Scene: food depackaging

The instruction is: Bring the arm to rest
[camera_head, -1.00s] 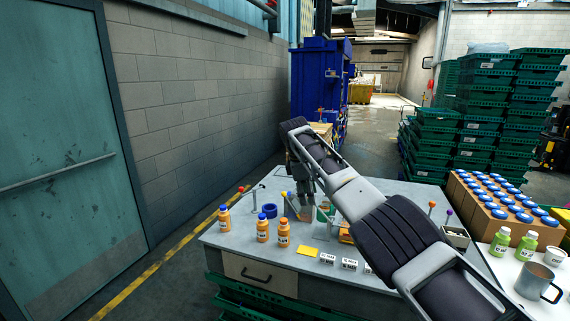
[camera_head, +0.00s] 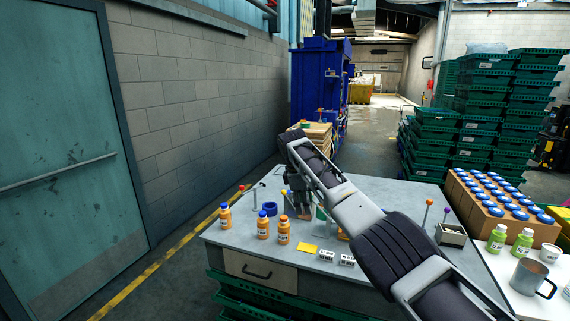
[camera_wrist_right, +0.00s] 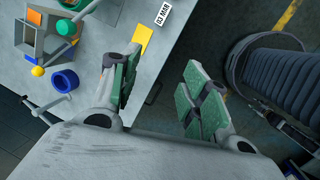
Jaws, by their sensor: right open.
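My right arm reaches in from the lower right of the head view. Its gripper (camera_head: 301,208) is above the grey worktable (camera_head: 233,240), partly hidden by the arm's own links. In the right wrist view the gripper (camera_wrist_right: 162,78) has its two green-padded fingers wide apart with nothing between them. The table's edge and the floor show behind the fingers. My left gripper is not in view.
Orange bottles (camera_head: 263,226) stand at the table's left, near a blue ring (camera_head: 270,208). A yellow card (camera_head: 307,249) and small white labelled blocks (camera_head: 327,255) lie along the front. A mug (camera_head: 532,278) and green bottles (camera_head: 497,238) stand at right.

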